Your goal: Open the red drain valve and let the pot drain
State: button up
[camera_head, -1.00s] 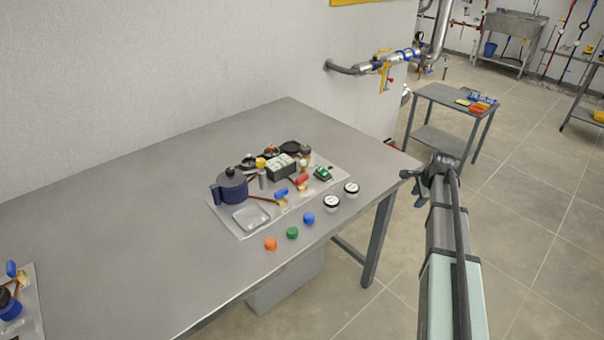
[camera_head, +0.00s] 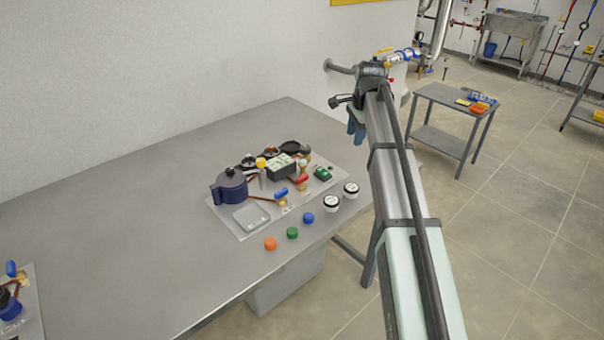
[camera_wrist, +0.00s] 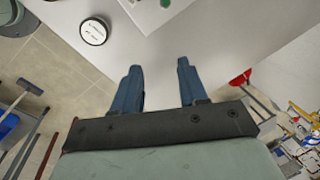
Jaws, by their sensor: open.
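A dark blue lidded pot (camera_head: 231,188) stands upright on a light board (camera_head: 238,234) on the grey table. The red valve handle (camera_head: 301,180) is right of the pot on the same board, beside a similar blue handle (camera_head: 280,193). The red handle's exact turn is too small to tell. My gripper (camera_head: 355,134) is raised above the table's far right corner, well apart from the pot and valve. In the wrist view its two blue fingers (camera_wrist: 160,75) are spread, with nothing between them.
A grey box with a light top (camera_head: 281,168) sits behind the valves. Two white gauges (camera_head: 331,203) and orange, green and blue caps (camera_head: 292,233) lie along the table's front edge. The table's left part is mostly bare.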

aim_at(302, 176)
jog(key=s+a+r+n+g, duration=0.15)
jog(key=s+a, duration=0.25)
jog(key=a, duration=0.4)
jog(key=s+a+r+n+g, duration=0.1)
jog(key=s+a+r+n, duration=0.2)
jog(key=a, duration=0.5)
jog(key=shift+h, duration=0.4)
jog(key=f, duration=1)
jog(key=s+f, duration=0.1)
jog(key=f, duration=0.4)
grip_shut()
